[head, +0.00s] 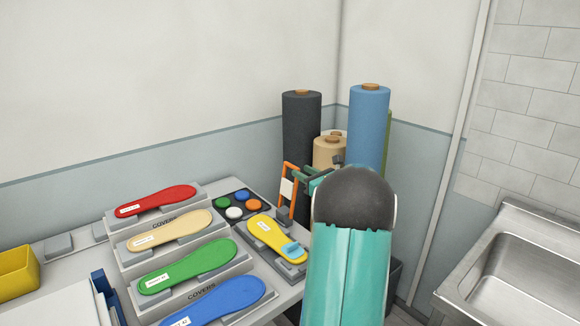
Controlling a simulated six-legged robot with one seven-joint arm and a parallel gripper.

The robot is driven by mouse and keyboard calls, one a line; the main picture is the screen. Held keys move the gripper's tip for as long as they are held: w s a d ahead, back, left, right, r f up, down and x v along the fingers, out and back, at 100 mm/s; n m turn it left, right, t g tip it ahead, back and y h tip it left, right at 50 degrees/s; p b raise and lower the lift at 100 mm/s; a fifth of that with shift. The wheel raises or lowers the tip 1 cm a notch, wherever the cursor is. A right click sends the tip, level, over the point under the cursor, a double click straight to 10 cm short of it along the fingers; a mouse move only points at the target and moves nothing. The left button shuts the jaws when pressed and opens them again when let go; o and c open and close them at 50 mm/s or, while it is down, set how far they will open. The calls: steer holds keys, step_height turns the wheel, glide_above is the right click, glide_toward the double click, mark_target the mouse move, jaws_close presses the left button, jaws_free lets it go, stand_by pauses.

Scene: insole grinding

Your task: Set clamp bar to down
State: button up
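An orange frame (287,188) with a white tag stands upright at the right end of the bench, near the back. It looks like the clamp bar, raised, but my arm covers part of it and I cannot be sure. My teal arm with a dark rounded joint fills the lower right centre. It reaches towards the orange frame. My gripper is mostly hidden behind the arm; small dark and teal parts show beside the frame. I cannot tell whether its fingers touch the frame. A yellow insole (265,232) with a light blue piece (292,249) lies on a grey block just left of my arm.
Red (158,200), beige (170,230), green (187,266) and blue (215,302) insoles lie on stepped stands. A dark tray (241,204) holds coloured discs. Tall black (301,120) and blue (368,125) rolls stand behind my arm. A steel sink (520,280) is at the right.

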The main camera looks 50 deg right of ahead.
mark_target(287, 163)
steer(key=x, duration=0.7)
steer(key=shift+w, duration=0.2)
jaws_close()
